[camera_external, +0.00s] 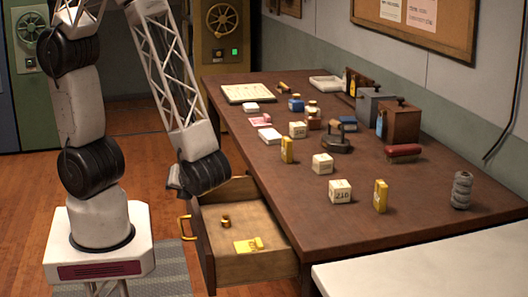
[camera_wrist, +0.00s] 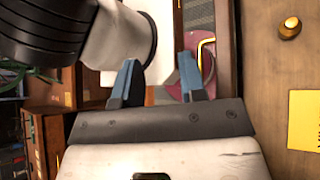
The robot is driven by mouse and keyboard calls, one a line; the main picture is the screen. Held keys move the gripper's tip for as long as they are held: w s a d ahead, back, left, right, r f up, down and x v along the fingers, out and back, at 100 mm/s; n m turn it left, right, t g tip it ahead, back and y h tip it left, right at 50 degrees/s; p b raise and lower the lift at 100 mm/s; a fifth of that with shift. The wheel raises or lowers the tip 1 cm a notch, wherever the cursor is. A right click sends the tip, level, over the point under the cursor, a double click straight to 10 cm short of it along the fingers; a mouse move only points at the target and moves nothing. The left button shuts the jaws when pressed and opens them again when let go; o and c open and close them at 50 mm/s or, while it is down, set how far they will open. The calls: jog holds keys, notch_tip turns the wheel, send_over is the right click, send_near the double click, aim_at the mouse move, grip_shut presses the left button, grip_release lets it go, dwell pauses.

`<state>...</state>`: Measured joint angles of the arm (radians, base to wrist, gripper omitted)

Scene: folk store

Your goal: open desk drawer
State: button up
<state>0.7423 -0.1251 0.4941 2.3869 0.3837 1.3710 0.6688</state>
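The desk drawer (camera_external: 270,262) is pulled well out of the wooden desk (camera_external: 245,130). Its yellow handle (camera_external: 184,228) is on the front panel, facing left, and also shows in the wrist view (camera_wrist: 205,47) by the right finger. Inside lie a small brass object (camera_external: 225,221) and a yellow note (camera_external: 248,245); both show at the right of the wrist view. My gripper (camera_wrist: 158,80) is open, its two blue fingers apart with nothing between them. It is just outside the drawer front, near the handle. Contact with the handle cannot be told. In the external view the fingers are mostly hidden.
The desktop carries several boxes, calendar cubes (camera_external: 340,191), yellow blocks (camera_external: 381,196), a red-topped brush (camera_external: 403,152) and a grey insulator (camera_external: 461,190). A white counter (camera_external: 430,265) stands at the front right.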

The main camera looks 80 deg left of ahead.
jog(key=s+d+f+m+t+y, duration=0.2)
jog(key=s+f+m+t+y, duration=0.4)
jog(key=m, duration=0.4)
jog(key=m+t+h, duration=0.3)
jog(key=m+t, duration=0.9)
jog(key=m, duration=0.2)
send_near(181, 226)
jog(key=shift+w+a+f, duration=0.25)
jog(key=shift+w+a, duration=0.5)
jog(key=shift+w+a, duration=0.15)
jog(key=shift+x, duration=3.6)
jog(key=shift+r, duration=0.1)
jog(key=shift+c, duration=0.3)
grip_shut()
